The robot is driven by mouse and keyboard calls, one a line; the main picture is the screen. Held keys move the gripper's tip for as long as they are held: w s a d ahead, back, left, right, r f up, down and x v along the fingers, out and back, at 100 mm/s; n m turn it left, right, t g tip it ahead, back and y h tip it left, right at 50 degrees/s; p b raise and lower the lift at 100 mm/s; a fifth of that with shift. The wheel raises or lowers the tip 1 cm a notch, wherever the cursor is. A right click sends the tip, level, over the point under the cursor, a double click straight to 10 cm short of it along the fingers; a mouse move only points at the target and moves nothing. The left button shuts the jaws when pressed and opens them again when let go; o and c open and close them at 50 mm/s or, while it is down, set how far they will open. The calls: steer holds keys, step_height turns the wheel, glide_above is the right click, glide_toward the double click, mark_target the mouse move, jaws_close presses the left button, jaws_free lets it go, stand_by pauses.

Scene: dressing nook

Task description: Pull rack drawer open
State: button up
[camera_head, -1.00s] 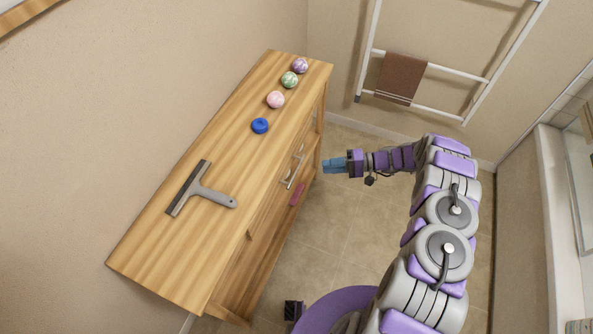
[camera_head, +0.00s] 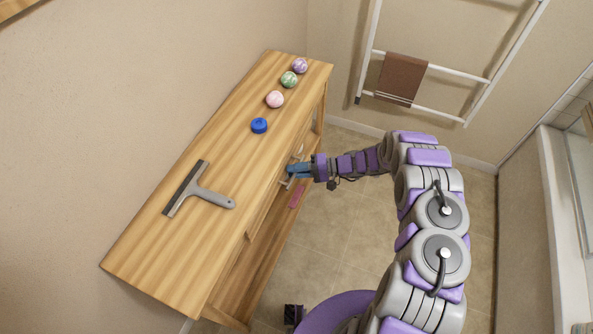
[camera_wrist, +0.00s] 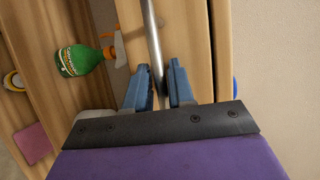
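The wooden rack (camera_head: 190,265) stands along the left wall. Its drawer front (camera_wrist: 188,40) runs up the wrist view and looks closed, with a dark gap beside the top's edge. A metal bar handle (camera_wrist: 151,35) crosses that view and passes between my gripper's fingers. My gripper (camera_head: 292,170) is at the rack's front. In the wrist view my gripper (camera_wrist: 160,80) has its blue fingers close on both sides of the bar, with almost no gap. The fingers hide part of the handle.
A squeegee (camera_head: 208,196), a blue round item (camera_head: 259,125) and several balls (camera_head: 275,99) lie on the top. A green bottle (camera_wrist: 80,60) and a pink item (camera_wrist: 33,143) are on the shelf below. A towel ladder (camera_head: 435,68) stands behind. Floor (camera_head: 335,225) is clear.

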steer(key=shift+c, duration=0.3)
jaws_close()
steer(key=shift+s+d, duration=0.1)
steer(key=shift+d, duration=0.05)
steer(key=s+d+p, duration=0.2)
steer(key=s+d, duration=0.1)
steer(key=d, duration=0.5)
steer(key=s+d+p, duration=0.1)
steer(key=s+d, duration=0.2)
steer(key=d, duration=0.5)
steer(key=shift+d+f+p, duration=0.15)
steer(key=shift+p, duration=0.25)
steer(key=shift+o, duration=0.3)
jaws_free()
